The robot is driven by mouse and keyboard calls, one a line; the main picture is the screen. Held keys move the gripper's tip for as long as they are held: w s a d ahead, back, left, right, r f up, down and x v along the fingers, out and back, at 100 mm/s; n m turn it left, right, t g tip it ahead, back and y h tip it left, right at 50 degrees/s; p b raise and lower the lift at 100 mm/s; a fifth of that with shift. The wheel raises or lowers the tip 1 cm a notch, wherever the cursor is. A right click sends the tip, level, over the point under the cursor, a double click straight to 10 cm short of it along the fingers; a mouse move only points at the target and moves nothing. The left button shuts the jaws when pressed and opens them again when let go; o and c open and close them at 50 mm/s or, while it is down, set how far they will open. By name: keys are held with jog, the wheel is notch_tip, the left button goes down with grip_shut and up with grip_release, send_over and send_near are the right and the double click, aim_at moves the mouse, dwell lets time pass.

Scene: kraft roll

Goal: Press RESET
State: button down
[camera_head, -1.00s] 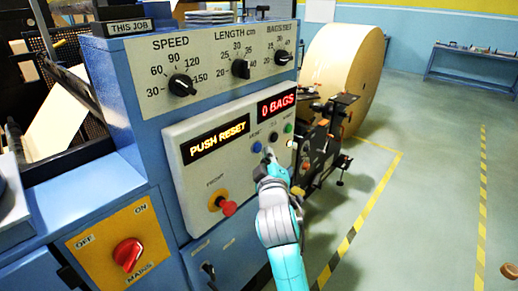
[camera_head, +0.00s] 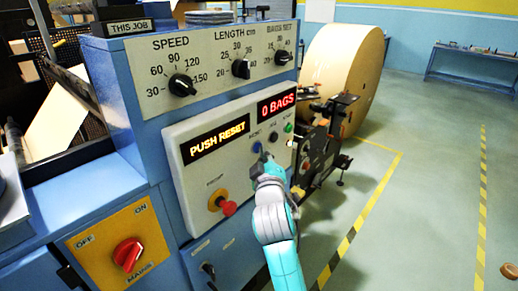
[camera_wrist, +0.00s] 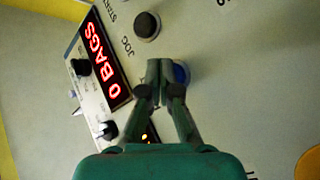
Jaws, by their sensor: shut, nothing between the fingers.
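The blue RESET button (camera_head: 257,147) is on the grey control panel (camera_head: 195,180), below the red "0 BAGS" display (camera_head: 277,103). The amber display (camera_head: 216,139) reads "PUSH RESET". My gripper (camera_head: 266,158) is shut and empty, with its tips right at the blue button. In the wrist view my gripper (camera_wrist: 163,68) partly covers the blue button (camera_wrist: 181,73). I cannot tell whether the tips touch it or whether it is pressed in.
The black JOG button (camera_head: 273,138) and green START button (camera_head: 288,128) lie to the upper right of RESET. A red stop knob (camera_head: 227,207) sticks out at lower left. A black mechanism (camera_head: 318,150) and a large paper roll (camera_head: 335,75) stand to the right.

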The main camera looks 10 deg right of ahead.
jog(key=shift+w+a, duration=0.15)
jog(key=shift+w, duration=0.05)
dwell(0.3)
jog(key=shift+s, duration=0.1)
jog(key=shift+s+d, duration=0.5)
jog(key=shift+s, duration=0.1)
jog(key=s+d, duration=0.1)
jog(key=s, duration=0.1)
jog(key=s+d, duration=0.2)
dwell(0.7)
dwell(0.4)
